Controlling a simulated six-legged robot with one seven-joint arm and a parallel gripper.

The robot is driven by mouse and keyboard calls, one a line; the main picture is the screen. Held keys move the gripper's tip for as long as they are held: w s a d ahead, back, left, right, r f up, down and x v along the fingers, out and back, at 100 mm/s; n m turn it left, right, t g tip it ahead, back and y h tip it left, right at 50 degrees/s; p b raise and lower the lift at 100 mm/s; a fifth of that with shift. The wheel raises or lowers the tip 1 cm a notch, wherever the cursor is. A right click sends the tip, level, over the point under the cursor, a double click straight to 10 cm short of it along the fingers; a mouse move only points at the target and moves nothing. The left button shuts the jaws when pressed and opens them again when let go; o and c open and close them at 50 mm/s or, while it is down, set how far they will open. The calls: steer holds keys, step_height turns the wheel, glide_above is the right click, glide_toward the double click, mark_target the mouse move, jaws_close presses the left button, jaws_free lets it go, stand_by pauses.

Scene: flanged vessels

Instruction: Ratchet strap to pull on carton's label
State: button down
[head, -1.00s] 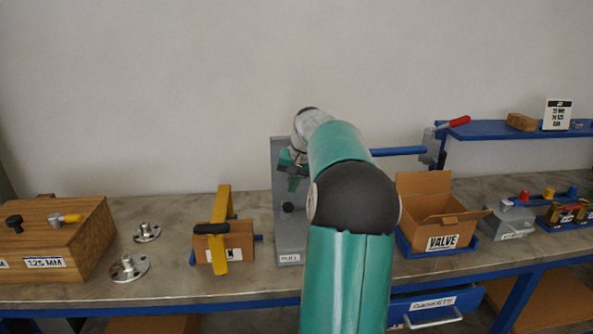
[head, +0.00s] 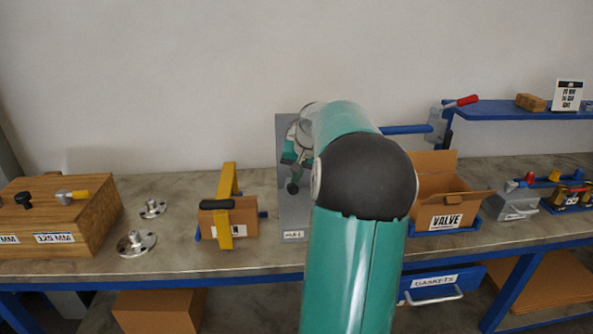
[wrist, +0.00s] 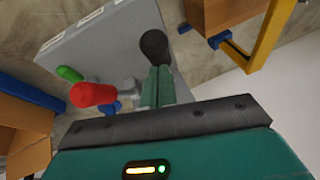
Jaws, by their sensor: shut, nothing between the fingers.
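In the wrist view the strap (wrist: 272,35) and carton (wrist: 222,12) are at upper right. My gripper (wrist: 158,72) is shut and empty, its fingertips close to a black knob (wrist: 154,46) on the grey panel (wrist: 105,50); contact cannot be told. The panel (head: 288,210) stands right of the strap, mostly behind my arm.
The wrist view shows a red handle (wrist: 93,94) and green knob (wrist: 70,73) beside my fingers. The open VALVE carton (head: 446,203) stands right of my arm. Two metal flanges (head: 137,243) and a wooden box (head: 60,212) are left. A blue shelf (head: 500,110) is at the right.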

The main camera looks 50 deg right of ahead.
steer(key=s+a+f+t+h, duration=0.1)
steer(key=s+a+f, duration=0.1)
steer(key=f, duration=0.6)
steer(key=shift+s+a, duration=0.4)
steer(key=shift+a, duration=0.2)
steer(key=v, duration=1.4)
steer(key=shift+d+h, duration=0.2)
steer(key=shift+h, duration=0.2)
steer(key=shift+r, duration=0.15)
steer(key=shift+w, duration=0.1)
